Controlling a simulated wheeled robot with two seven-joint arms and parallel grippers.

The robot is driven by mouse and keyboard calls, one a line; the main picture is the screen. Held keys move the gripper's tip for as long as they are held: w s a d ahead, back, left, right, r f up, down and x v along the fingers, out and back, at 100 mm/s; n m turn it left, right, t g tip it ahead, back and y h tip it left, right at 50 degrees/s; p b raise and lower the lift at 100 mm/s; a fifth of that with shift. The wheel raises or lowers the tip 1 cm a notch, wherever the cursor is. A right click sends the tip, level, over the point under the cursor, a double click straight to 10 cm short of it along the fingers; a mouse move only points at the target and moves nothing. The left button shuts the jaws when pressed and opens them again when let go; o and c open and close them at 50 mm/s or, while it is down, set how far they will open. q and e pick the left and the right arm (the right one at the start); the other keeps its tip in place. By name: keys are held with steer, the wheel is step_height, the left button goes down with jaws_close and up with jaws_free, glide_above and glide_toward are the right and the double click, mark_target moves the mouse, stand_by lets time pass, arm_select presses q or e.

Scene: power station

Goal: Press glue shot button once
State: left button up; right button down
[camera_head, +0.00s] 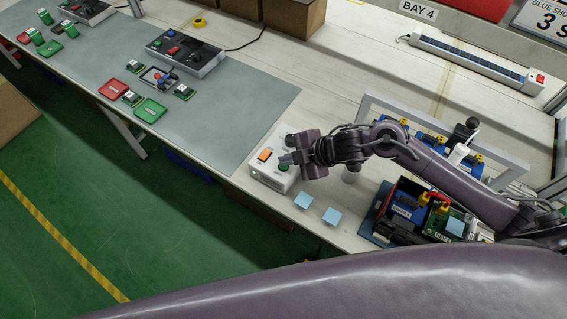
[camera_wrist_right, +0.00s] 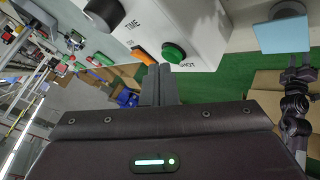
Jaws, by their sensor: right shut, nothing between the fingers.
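The white glue box (camera_head: 262,180) stands on the bench near its front edge. It has an orange switch (camera_head: 264,155), a green round button (camera_head: 283,167) and a dark knob. In the right wrist view the green button (camera_wrist_right: 174,53) is beside the word SHOT, with the orange switch (camera_wrist_right: 144,54) to its left and the black knob (camera_wrist_right: 103,14) above. My right gripper (camera_head: 285,158) is shut and empty over the box, its fingertips close to the green button. In the wrist view the fingers (camera_wrist_right: 160,78) end just below the button; contact cannot be told.
Two blue notes (camera_head: 317,209) lie right of the box. A black bin (camera_head: 405,208) with parts and a grey frame (camera_head: 440,130) stand farther right. A grey mat (camera_head: 215,125) with a control box and trays lies left. An arm (camera_wrist_right: 296,115) shows at the wrist view's right.

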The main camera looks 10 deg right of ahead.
steer(key=shift+f, duration=0.4)
steer(key=shift+r, duration=0.1)
stand_by(0.5)
steer(key=shift+r+p, duration=0.6)
steer(key=shift+r, duration=0.15)
step_height(320, 180, up, 5)
steer(key=p, duration=0.4)
steer(key=shift+p, duration=0.3)
steer(key=shift+s+f, duration=0.1)
stand_by(0.5)
